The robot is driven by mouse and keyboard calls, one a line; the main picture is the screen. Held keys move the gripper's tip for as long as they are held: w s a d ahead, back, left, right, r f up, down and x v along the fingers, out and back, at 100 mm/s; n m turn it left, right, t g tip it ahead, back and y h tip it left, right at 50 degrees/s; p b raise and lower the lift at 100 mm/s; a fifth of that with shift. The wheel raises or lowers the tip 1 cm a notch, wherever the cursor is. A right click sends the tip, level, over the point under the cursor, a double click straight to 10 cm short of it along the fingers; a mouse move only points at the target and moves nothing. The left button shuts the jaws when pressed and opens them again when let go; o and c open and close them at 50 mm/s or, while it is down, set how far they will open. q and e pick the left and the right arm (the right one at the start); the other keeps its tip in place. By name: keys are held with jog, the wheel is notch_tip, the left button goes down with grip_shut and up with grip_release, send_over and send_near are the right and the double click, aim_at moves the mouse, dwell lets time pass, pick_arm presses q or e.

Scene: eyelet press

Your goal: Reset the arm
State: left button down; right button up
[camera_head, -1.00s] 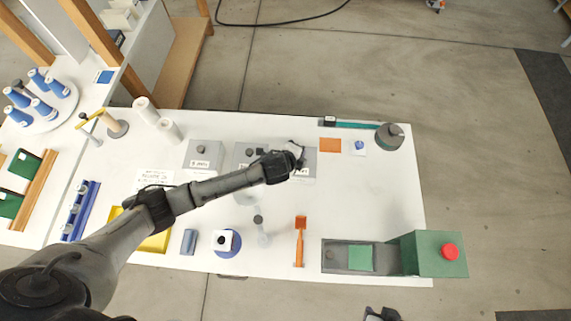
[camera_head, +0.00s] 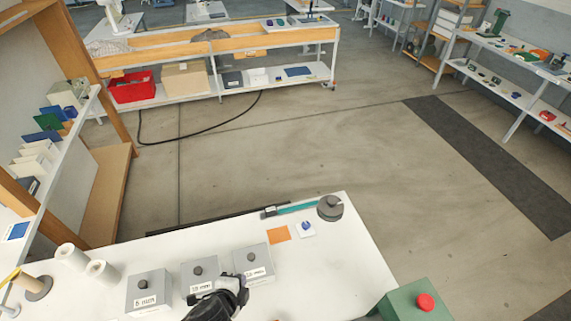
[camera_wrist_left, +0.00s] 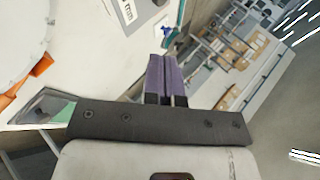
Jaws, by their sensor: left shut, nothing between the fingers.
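My left gripper (camera_head: 238,287) shows at the bottom of the head view, beside the front of the grey lidded boxes. In the left wrist view its purple-grey fingers (camera_wrist_left: 165,76) are together with nothing between them, clear of the objects there. Three grey boxes with dark knobs and white labels stand in a row: the left box (camera_head: 139,284), the middle box (camera_head: 189,268) and the right box (camera_head: 243,253). My arm partly hides the middle and right boxes. My right gripper is not in view.
The white table (camera_head: 330,270) also holds white rolls (camera_head: 72,257), an orange square (camera_head: 279,234), a dark round weight (camera_head: 330,206) and a green box with a red button (camera_head: 425,302). A shelf stands left. Open floor (camera_head: 330,150) lies beyond the table.

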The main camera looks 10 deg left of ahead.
pick_arm(q)
jog(key=s+a+r+n+g+y+p, duration=0.1)
jog(key=s+a+r+n+p, duration=0.15)
jog(key=r+n, duration=0.4)
jog(key=s+a+r+n+g+y+p, duration=0.1)
jog(key=s+r+n, duration=0.35)
jog(key=r, duration=0.25)
jog(key=s+a+n+g+p, duration=0.2)
jog(key=s+p, duration=0.6)
jog(key=s, duration=0.9)
jog(key=n+g, duration=0.2)
jog(key=shift+f+n+h, duration=0.25)
jog(key=shift+n+h, duration=0.05)
jog(key=shift+n, duration=0.1)
